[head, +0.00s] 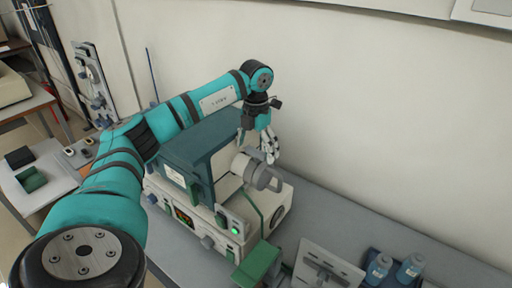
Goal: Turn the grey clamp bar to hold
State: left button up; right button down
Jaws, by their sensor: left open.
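My left arm comes in from the left and reaches over the furnace unit (208,145). My left gripper (269,156) is open, with its fingers pointing down just above the unit's right end. Below the fingers is a pale round part with a grey piece (268,179) on its end; this looks like the grey clamp bar, but its exact shape and setting are too small to tell. I see a small gap or overlap between fingertips and the grey piece and cannot tell if they touch. My right gripper is not in view.
The unit's base has a red display (183,217) and a green light (235,231).

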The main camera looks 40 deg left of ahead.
aim_at(256, 150)
pick_arm(q)
notch_tip(256, 150, up, 12)
dwell(0.6)
dwell(0.7)
